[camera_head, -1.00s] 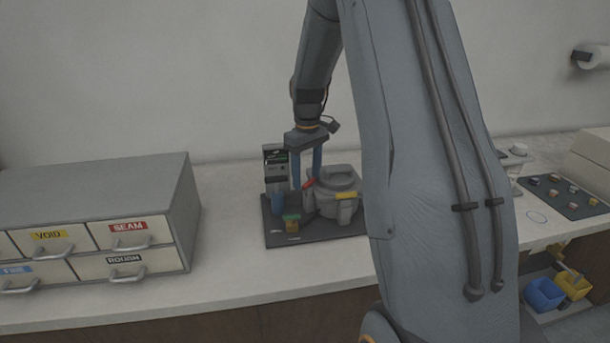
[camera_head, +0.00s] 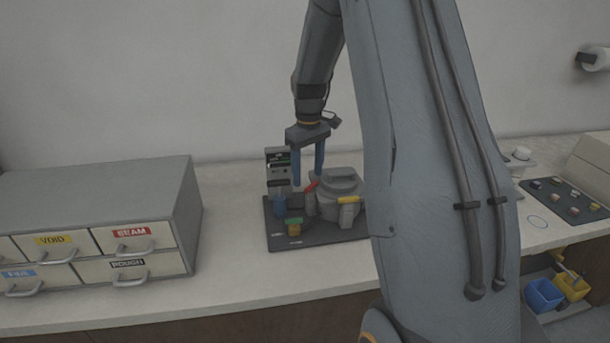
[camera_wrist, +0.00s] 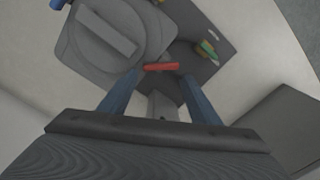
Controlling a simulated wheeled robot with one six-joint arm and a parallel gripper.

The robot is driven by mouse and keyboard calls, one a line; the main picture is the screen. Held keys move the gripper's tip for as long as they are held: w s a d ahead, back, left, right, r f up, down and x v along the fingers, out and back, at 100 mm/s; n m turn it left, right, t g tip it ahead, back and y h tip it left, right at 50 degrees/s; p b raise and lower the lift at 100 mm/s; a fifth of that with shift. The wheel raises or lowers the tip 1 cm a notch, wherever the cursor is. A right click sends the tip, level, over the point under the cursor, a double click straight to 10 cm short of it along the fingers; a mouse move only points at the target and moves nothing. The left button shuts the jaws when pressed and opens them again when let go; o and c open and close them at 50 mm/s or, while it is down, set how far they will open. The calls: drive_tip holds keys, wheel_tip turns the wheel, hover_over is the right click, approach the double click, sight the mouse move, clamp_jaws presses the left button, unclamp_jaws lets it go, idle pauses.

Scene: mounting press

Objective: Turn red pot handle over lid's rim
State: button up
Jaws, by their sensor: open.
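The mounting press pot with its round grey lid (camera_head: 342,178) stands on a dark base plate (camera_head: 290,241). It also shows in the wrist view (camera_wrist: 90,45). The red handle (camera_head: 312,186) sticks out at the left side of the pot in the head view. In the wrist view the red handle (camera_wrist: 161,67) lies beside the lid's rim, between the two blue fingers as seen from the wrist. My gripper (camera_head: 308,178) is open, fingers pointing down, above and around the handle's place. I cannot tell whether a finger touches it.
A yellow handle (camera_head: 349,199) is at the pot's front. A labelled drawer cabinet (camera_head: 100,220) is further left. Counter between them is clear.

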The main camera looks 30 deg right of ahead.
drive_tip(key=shift+t, duration=0.3)
drive_tip(key=r, duration=0.1)
drive_tip(key=s+r, duration=0.2)
drive_tip(key=shift+d+r+p, duration=0.25)
drive_tip(key=shift+d+p, duration=0.05)
drive_tip(key=shift+d, duration=0.05)
drive_tip(key=shift+a+r, duration=0.15)
drive_tip(key=shift+r, duration=0.1)
drive_tip(key=shift+w+a+f+p, duration=0.15)
drive_tip(key=shift+w+p, duration=0.15)
drive_tip(key=shift+w, duration=0.2)
drive_tip(key=shift+r+p, duration=0.3)
drive_tip(key=shift+r, duration=0.3)
drive_tip(key=shift+r+p, duration=0.75)
drive_tip(key=shift+r, duration=0.35)
drive_tip(key=shift+r, duration=0.1)
wheel_tip(320, 180, up, 8)
drive_tip(key=b, duration=0.3)
hover_over(312, 185)
drive_tip(key=shift+w+a+f, duration=0.2)
drive_tip(key=shift+w+a, duration=0.05)
drive_tip(key=shift+w, duration=0.1)
